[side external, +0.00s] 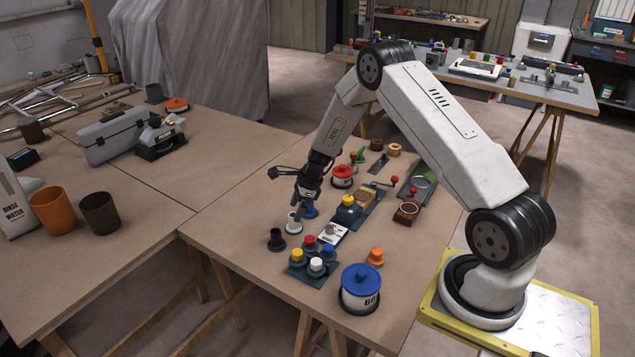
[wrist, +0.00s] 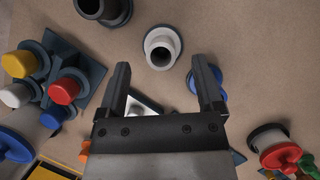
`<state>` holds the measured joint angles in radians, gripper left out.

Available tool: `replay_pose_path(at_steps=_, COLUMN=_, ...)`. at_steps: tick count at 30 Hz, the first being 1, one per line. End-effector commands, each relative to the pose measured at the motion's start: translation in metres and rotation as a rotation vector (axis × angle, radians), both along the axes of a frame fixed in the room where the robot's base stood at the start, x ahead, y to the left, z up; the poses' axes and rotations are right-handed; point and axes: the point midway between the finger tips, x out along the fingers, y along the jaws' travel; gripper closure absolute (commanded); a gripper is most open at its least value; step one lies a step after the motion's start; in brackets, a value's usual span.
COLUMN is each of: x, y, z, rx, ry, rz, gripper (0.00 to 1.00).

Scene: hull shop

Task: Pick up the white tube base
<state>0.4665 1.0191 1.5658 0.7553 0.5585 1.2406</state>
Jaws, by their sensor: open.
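The white tube base (side external: 294,223) stands upright on the brown table, near its left edge in the side view. In the wrist view the white tube base (wrist: 162,46) shows its round flange and dark bore, just beyond my fingertips and between their lines. My gripper (side external: 302,197) is above the table close over the white tube base, pointing down. In the wrist view my gripper (wrist: 163,78) has its two fingers spread wide with nothing between them. Whether a finger touches anything cannot be told.
A black tube base (side external: 276,241) and a blue base (side external: 310,211) flank the white one closely. A dark block with coloured caps (side external: 300,264) stands in front, beside a white plate (side external: 333,234). A blue-lidded tub (side external: 361,290) is nearer. Bare table lies left of the bases.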

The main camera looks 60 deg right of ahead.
Motion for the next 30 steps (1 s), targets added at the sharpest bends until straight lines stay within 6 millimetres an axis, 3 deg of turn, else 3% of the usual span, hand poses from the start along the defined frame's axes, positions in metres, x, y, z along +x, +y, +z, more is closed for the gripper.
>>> replay_pose_path(at_steps=16, x=0.012, y=0.011, z=-0.043, rx=0.0, ry=0.001, rz=0.0, gripper=0.15)
replay_pose_path(at_steps=30, x=0.014, y=0.013, z=-0.048, rx=0.0, ry=0.001, rz=0.0, gripper=0.15)
